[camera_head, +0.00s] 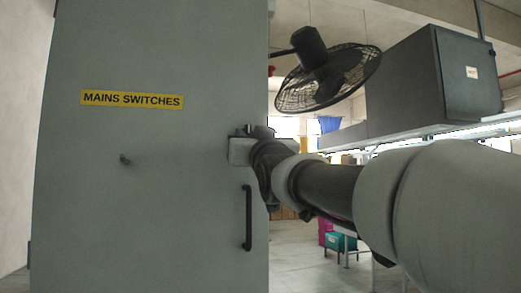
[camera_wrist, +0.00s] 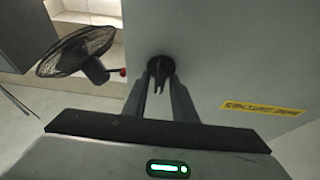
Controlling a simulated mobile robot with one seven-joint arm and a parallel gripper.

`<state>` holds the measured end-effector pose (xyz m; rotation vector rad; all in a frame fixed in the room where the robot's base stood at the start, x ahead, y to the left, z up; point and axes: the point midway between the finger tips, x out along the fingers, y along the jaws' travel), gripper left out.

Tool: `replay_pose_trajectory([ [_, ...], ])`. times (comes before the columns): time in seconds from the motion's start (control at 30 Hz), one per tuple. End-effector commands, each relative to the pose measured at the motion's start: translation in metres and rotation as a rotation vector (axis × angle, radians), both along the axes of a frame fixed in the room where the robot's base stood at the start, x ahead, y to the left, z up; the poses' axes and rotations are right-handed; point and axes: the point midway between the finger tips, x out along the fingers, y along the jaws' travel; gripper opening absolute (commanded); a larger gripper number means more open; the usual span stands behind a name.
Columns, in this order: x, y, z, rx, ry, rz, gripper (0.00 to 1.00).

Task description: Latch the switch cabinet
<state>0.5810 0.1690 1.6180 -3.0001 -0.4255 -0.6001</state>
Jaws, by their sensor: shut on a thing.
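The grey switch cabinet (camera_head: 150,220) stands on the left, with a yellow "MAINS SWITCHES" label (camera_head: 132,100) on its front. Its front looks flat, with the door against the body. A black vertical handle (camera_head: 247,218) is near the right edge, below my gripper. In the wrist view, a round black latch (camera_wrist: 160,63) sits on the grey face, and the yellow label (camera_wrist: 262,107) is to its right. My gripper (camera_wrist: 159,82) is shut on the latch's narrow tab. In the head view, my gripper's body hides most of the latch.
A black fan (camera_head: 328,75) hangs to the right of the cabinet. A dark box (camera_head: 435,80) stands on a shelf at the right. Bare floor shows beside the cabinet, beyond my arm.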

Motion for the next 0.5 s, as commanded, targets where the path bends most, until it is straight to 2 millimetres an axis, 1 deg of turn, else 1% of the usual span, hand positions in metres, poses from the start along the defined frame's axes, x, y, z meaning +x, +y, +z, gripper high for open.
replay_pose_trajectory([
  [0.33, -0.0001, -0.0002, 0.0017, -0.014, -0.004, -0.002, 0.03],
  [0.37, -0.0001, -0.0002, 0.0017, -0.014, -0.005, -0.002, 0.30],
  [0.4, -0.0001, -0.0002, 0.0017, -0.014, -0.005, -0.002, 0.31],
  [0.5, 0.0001, -0.0003, 0.0013, -0.013, -0.004, -0.001, 0.31],
])
